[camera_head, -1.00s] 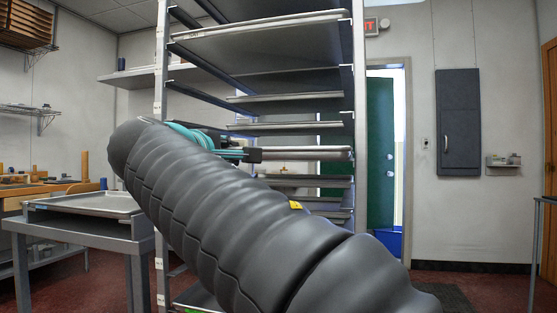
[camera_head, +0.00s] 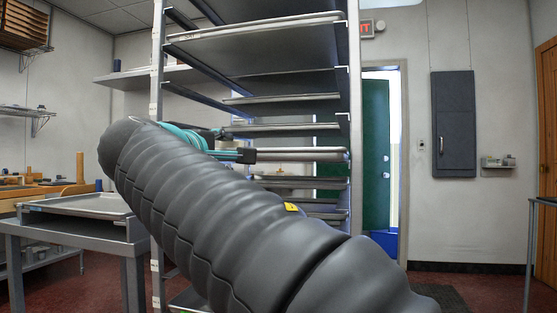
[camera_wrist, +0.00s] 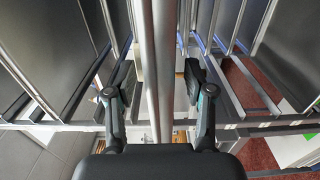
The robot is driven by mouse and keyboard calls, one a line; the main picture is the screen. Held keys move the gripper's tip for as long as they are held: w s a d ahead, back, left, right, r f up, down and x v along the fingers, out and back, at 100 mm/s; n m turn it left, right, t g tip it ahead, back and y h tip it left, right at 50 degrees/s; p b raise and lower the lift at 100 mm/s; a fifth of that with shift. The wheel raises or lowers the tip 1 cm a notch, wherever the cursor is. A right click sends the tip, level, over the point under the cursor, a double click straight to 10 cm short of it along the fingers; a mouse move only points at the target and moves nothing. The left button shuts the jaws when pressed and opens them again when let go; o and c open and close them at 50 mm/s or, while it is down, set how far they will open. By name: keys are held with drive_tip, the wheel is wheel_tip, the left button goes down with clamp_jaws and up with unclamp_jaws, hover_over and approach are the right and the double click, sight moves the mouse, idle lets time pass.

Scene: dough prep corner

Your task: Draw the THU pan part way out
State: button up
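A tall metal rack (camera_head: 158,190) holds several grey sheet pans one above another. My gripper (camera_head: 245,156) reaches to the front rim of a middle pan (camera_head: 305,155). In the wrist view my gripper's fingers (camera_wrist: 157,75) stand apart, one on each side of a long metal pan rim (camera_wrist: 163,50). Gaps show between the rim and both fingers, so the gripper looks open around it. Small labels on the rack's left upright are too small to read, so I cannot tell which pan is THU. My arm hides the lower left of the rack.
A grey table (camera_head: 70,232) with a shallow tray (camera_head: 85,205) stands left of the rack. A wall shelf (camera_head: 125,76) is behind it. A green door (camera_head: 376,150) and a grey wall cabinet (camera_head: 453,123) are at the right. Floor is free between the rack and the right-hand table (camera_head: 542,201).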

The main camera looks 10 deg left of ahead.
drive_tip(key=shift+f, duration=0.1)
drive_tip(key=shift+s, duration=0.1)
drive_tip(key=s+b, duration=0.1)
drive_tip(key=s, duration=0.6)
drive_tip(key=shift+s+a+b, duration=0.3)
drive_tip(key=shift+s, duration=0.05)
idle(0.9)
